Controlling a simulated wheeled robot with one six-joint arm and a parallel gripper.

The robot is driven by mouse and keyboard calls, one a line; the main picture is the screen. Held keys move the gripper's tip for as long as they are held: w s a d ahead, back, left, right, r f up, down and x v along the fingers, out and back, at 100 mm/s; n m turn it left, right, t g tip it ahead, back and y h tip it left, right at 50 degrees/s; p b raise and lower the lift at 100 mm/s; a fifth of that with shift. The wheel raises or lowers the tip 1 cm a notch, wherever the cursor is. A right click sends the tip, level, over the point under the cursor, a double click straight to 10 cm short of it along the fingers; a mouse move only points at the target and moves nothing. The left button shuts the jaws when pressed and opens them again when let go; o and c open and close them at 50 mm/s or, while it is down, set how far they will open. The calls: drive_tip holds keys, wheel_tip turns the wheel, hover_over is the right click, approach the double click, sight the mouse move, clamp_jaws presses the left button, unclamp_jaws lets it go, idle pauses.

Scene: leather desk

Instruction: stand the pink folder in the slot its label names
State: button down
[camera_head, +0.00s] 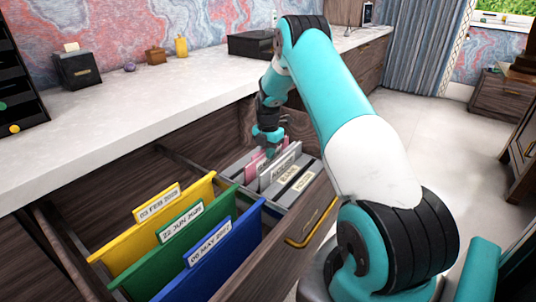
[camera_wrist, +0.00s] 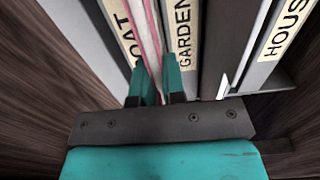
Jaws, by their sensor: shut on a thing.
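The pink folder (camera_head: 256,164) stands in the grey slotted rack (camera_head: 304,197) in the open drawer. In the wrist view the pink folder (camera_wrist: 148,30) is a thin upright edge between a divider labelled "…OAT" (camera_wrist: 123,28) and one labelled "GARDEN" (camera_wrist: 184,32). My gripper (camera_head: 268,150) reaches down over the rack from behind. Its teal fingers (camera_wrist: 159,80) are shut on the folder's edge. A third label reading "HOUS…" (camera_wrist: 285,28) stands to the right. I cannot read the pink folder's own label, and its lower part is hidden.
Yellow (camera_head: 150,238), green (camera_head: 183,241) and blue (camera_head: 222,260) folders with date labels stand in the drawer's nearer part. The white desk top (camera_head: 110,130) lies behind, with a dark box, small ornaments and a black case along the wall. The drawer's wooden walls are close to my gripper.

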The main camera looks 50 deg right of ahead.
drive_tip(key=shift+f, duration=0.2)
drive_tip(key=c, duration=1.2)
unclamp_jaws()
